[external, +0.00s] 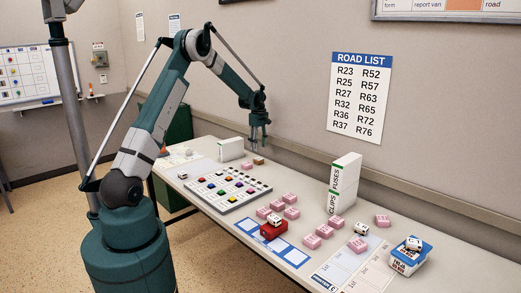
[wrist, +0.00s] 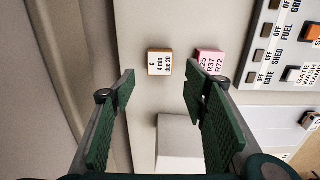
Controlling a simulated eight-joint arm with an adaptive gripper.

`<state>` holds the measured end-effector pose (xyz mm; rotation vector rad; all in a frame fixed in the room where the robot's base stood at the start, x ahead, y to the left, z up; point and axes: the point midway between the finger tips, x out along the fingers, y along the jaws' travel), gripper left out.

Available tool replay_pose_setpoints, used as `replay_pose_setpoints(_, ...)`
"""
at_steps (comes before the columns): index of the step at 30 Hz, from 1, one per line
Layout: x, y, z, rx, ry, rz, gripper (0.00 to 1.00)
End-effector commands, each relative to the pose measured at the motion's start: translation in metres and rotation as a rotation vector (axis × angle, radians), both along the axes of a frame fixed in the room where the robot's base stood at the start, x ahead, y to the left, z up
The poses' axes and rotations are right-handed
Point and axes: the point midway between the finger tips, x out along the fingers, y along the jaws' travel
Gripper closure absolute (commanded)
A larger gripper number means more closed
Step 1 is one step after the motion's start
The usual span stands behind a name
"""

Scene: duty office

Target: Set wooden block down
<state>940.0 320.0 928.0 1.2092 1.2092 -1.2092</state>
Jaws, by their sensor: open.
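The wooden block (wrist: 159,68) is small, with brown sides and a white label on top reading "C 4 min due 20". It lies on the table, and in the external view (external: 259,162) it is at the far part, near the wall. My gripper (wrist: 160,88) is open and empty, with the block just beyond the gap between its fingertips in the wrist view. In the external view my gripper (external: 259,145) hangs pointing down above the block, apart from it.
A pink block (wrist: 209,62) lies beside the wooden block. A white box (external: 231,149) and a button panel (external: 222,205) stand nearby. Several pink blocks (external: 291,199), a red block (external: 273,229) and a tall fuses box (external: 344,183) are further along. The wall runs behind the table.

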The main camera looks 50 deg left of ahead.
Motion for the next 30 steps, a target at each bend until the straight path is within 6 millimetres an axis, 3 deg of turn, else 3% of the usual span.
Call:
replay_pose_setpoints(9, 0.000, 0.000, 0.028, 0.000, 0.000, 0.000, 0.55)
replay_pose_setpoints(30, 0.000, 0.000, 0.030, 0.000, 0.000, 0.000, 0.55)
